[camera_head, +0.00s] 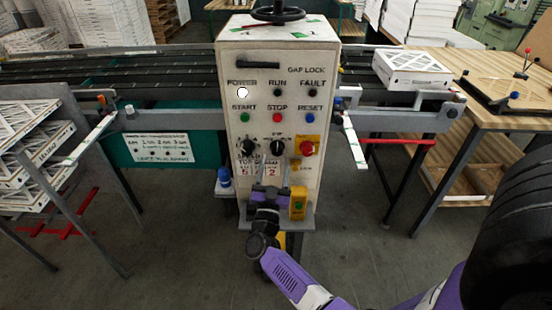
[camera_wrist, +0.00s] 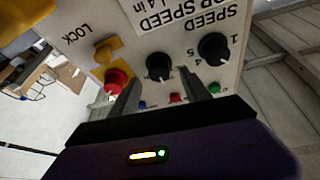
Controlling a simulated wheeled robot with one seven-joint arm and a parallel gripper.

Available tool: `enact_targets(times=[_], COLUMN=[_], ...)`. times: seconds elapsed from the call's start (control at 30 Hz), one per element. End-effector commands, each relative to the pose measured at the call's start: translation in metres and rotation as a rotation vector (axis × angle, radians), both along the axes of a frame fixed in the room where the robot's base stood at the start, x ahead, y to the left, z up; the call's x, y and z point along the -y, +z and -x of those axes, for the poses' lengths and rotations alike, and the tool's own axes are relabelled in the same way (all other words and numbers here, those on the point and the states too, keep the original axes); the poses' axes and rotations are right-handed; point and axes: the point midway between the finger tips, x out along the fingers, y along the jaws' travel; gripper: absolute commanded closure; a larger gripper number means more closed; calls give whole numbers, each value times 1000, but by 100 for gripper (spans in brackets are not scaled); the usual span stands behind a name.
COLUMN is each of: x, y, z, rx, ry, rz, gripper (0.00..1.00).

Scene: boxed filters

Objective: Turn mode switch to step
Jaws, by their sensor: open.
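The control box (camera_head: 231,75) stands in the middle of the head view. Two black knobs sit below its row of push buttons: the left knob (camera_head: 248,146) and the middle knob (camera_head: 278,147), which looks like the mode switch; its position lettering is too small to read. My gripper (camera_head: 271,182) is below the knobs, in front of the panel. In the wrist view, the panel appears upside down. There my gripper (camera_wrist: 159,80) is open and empty, with the middle knob (camera_wrist: 160,66) in line between its fingertips, apparently apart from them. The left knob (camera_wrist: 213,48) has speed numbers beside it.
A red mushroom button (camera_head: 307,148) on a yellow plate is right of the middle knob; in the wrist view it is close to one finger. A yellow lock box (camera_head: 298,203) juts out low on the right. A blue-capped item (camera_head: 224,177) is at the left side.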

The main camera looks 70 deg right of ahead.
Motion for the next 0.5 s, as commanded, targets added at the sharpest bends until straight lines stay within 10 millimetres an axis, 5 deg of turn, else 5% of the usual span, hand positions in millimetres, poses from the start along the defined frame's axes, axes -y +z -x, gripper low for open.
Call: enact_targets(times=[0.2,0.5], x=[-30,-40], y=[-14,-16], z=[8,11], rx=[0,1], ry=[2,-1], rz=[0,1], gripper=[44,44])
